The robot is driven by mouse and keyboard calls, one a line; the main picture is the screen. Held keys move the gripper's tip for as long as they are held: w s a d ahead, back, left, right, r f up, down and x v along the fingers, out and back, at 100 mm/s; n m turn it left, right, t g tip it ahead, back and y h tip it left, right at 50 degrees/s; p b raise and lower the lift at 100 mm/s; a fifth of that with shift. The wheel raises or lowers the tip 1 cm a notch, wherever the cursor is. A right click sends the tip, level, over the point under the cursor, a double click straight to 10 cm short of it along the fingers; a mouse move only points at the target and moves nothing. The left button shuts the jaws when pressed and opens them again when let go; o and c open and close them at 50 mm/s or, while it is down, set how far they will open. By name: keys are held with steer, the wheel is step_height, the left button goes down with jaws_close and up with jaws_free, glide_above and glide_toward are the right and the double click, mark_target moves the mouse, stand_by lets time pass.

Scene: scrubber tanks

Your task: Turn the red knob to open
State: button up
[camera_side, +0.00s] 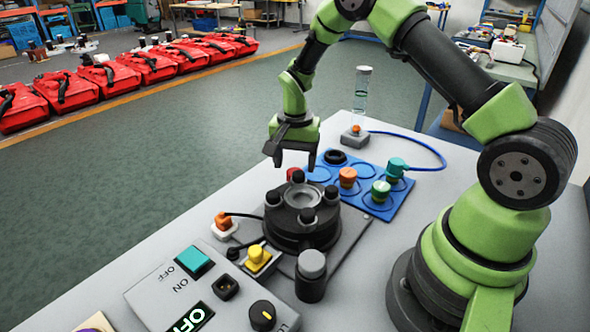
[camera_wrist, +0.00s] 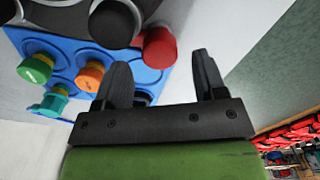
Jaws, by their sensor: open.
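The red knob (camera_side: 293,174) shows only in part in the side view, behind a black post of the round black fixture (camera_side: 292,231). In the wrist view the red knob (camera_wrist: 157,49) is a red cylinder at the fixture's edge, against the blue tray. My gripper (camera_side: 295,158) points down just above the knob, with its fingers spread and nothing between them. I see no contact; the exact height gap is hard to tell.
The blue tray (camera_side: 405,193) with orange, green and teal capped parts lies right behind the fixture. A clear tube (camera_side: 361,92) on a base with a blue cable stands farther back. A control box (camera_side: 210,290) and a grey-topped post (camera_side: 311,272) are in front.

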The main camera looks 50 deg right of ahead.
steer(key=shift+f, duration=1.4)
steer(key=c, duration=0.9)
steer(key=shift+n, duration=1.6)
steer(key=shift+c, duration=0.2)
steer(key=o, duration=0.9)
steer(key=shift+o, duration=0.2)
steer(key=shift+r, duration=0.1)
step_height(320, 180, up, 10)
steer(key=shift+f, duration=0.2)
steer(key=shift+r, duration=0.1)
